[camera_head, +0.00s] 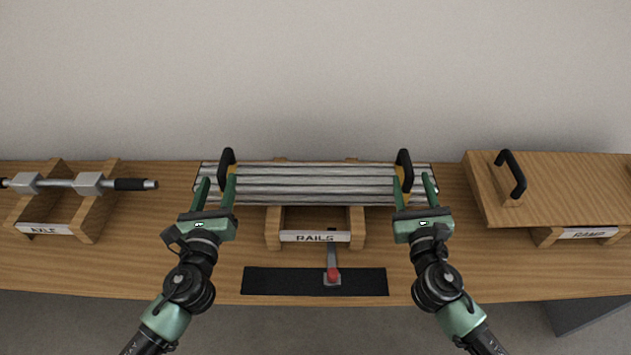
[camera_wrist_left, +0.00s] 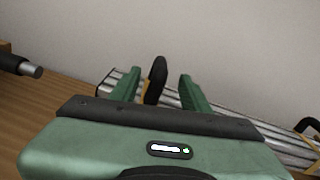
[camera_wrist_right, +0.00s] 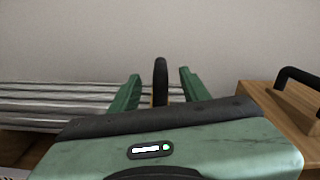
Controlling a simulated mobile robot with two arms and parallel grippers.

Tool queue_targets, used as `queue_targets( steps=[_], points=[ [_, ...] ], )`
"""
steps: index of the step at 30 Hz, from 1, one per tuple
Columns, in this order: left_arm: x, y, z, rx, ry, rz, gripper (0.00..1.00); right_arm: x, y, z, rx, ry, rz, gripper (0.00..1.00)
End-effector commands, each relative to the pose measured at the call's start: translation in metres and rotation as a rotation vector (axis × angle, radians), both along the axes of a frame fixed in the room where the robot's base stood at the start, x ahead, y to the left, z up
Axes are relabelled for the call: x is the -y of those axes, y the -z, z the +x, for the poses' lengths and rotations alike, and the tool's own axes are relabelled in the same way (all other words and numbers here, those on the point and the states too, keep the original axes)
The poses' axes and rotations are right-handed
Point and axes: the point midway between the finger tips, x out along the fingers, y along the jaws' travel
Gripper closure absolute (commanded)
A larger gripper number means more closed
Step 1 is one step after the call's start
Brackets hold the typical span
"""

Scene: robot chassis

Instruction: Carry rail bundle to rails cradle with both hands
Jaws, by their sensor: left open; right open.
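The rail bundle (camera_head: 315,184) is a set of long grey bars with a black handle near each end. It lies across the wooden rails cradle (camera_head: 273,228), which has a RAILS label. My left gripper (camera_head: 216,190) is open, its fingers on either side of the left handle (camera_head: 227,160); the handle stands between them in the left wrist view (camera_wrist_left: 155,80). My right gripper (camera_head: 415,188) is open at the right handle (camera_head: 404,160), which also shows between the fingers in the right wrist view (camera_wrist_right: 160,80). Whether any finger touches a handle I cannot tell.
An axle (camera_head: 60,183) rests on its cradle at the left. A wooden ramp (camera_head: 570,185) with a black handle lies at the right, close to the bundle's end. A red-knobbed lever (camera_head: 333,274) stands on a black strip in front.

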Motion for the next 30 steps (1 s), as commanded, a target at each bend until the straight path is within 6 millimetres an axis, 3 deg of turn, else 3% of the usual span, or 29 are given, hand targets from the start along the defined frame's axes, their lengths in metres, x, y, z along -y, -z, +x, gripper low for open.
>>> queue_targets(
  steps=[15,27,28,30],
  points=[
    [0.001,0.000,0.068,0.001,-0.001,-0.001,0.53,0.001,-0.001,0.068,0.001,0.001,0.003,0.54],
    [0.001,0.000,0.075,0.000,0.000,-0.002,0.53,0.001,0.000,0.076,0.000,0.000,0.002,0.54],
    [0.001,0.000,0.075,0.000,0.000,-0.002,0.56,0.001,0.000,0.075,0.000,0.000,0.002,0.56],
    [0.001,0.000,0.075,0.000,0.000,-0.002,0.76,0.001,0.000,0.075,0.000,0.000,0.002,0.76]
  ],
)
